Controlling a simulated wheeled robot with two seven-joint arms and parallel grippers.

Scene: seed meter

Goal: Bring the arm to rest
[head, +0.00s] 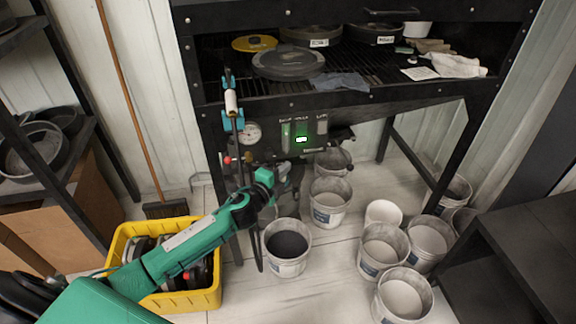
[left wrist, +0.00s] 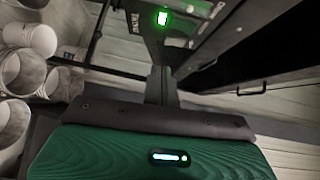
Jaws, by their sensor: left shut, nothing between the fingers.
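My left arm (head: 185,250) is green and reaches from the lower left of the head view up toward the dark machine stand. My left gripper (head: 297,172) is at its far end, in front of and below the control panel (head: 303,135) with its lit green display. I cannot tell from the head view whether it touches anything there. In the left wrist view the dark fingers (left wrist: 160,85) are together with nothing between them. The green display (left wrist: 162,17) glows beyond them. My right gripper is in neither view.
A yellow crate (head: 117,250) stands under my left arm. A bucket of dark material (head: 287,262) and several pale buckets (head: 402,300) stand on the floor. A round gauge (head: 251,133) is left of the panel. A dark bench (head: 530,235) is at right.

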